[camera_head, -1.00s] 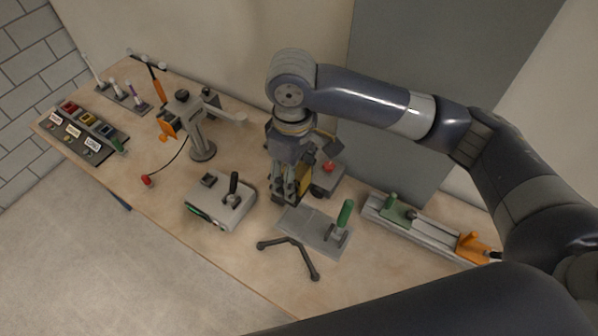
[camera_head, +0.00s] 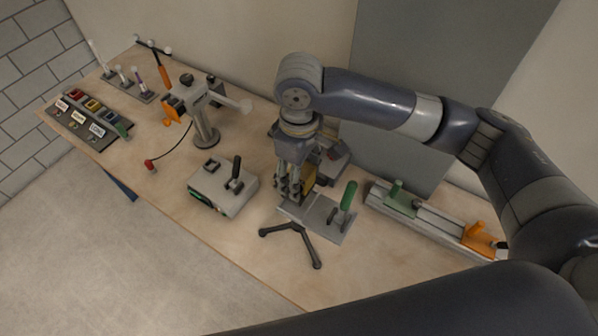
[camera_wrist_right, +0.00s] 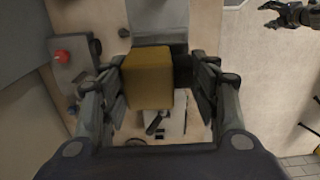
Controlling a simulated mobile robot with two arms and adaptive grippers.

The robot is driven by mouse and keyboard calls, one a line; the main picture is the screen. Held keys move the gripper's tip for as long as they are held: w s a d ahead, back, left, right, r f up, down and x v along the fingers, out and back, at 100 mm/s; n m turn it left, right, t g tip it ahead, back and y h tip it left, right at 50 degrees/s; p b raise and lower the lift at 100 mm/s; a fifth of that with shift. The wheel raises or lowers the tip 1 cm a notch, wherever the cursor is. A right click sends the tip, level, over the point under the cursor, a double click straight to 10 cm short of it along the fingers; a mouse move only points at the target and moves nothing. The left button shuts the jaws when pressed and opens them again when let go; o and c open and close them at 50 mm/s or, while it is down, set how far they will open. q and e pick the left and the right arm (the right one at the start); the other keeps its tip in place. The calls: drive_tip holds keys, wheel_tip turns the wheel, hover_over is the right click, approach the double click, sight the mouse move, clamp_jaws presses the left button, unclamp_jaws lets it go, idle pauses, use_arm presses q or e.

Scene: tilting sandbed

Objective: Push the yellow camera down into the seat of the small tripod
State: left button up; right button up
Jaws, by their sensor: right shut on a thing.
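The yellow camera (camera_head: 309,181) is a blocky body held in my right gripper (camera_head: 291,196). In the right wrist view the yellow camera (camera_wrist_right: 148,78) sits between the two fingers of my right gripper (camera_wrist_right: 165,95), with a dark part on its right side. The small black tripod (camera_head: 292,232) stands near the table's front edge, legs spread, just below and in front of the gripper in the head view. In the wrist view my left gripper (camera_wrist_right: 266,14) shows at the top right, fingers apart and empty.
A grey plate with a green-handled clamp (camera_head: 347,200) lies right beside the tripod. A grey box with a black lever (camera_head: 222,188) stands to the left. A device with a red button (camera_head: 333,154) is behind the gripper. A rail with an orange block (camera_head: 478,238) is at right.

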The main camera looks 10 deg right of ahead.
drive_tip(key=shift+f+b, duration=0.8)
drive_tip(key=shift+b, duration=0.05)
drive_tip(key=shift+f+b, duration=0.3)
drive_tip(key=shift+b, duration=0.25)
drive_tip(key=shift+f, duration=1)
use_arm(q)
drive_tip(key=f, duration=0.1)
drive_tip(key=s+f, duration=0.1)
drive_tip(key=f, duration=0.1)
drive_tip(key=shift+f, duration=0.25)
use_arm(e)
drive_tip(key=o, duration=1.5)
drive_tip(key=shift+c, duration=0.2)
use_arm(q)
drive_tip(key=shift+s+a, duration=0.1)
drive_tip(key=shift+s, duration=0.35)
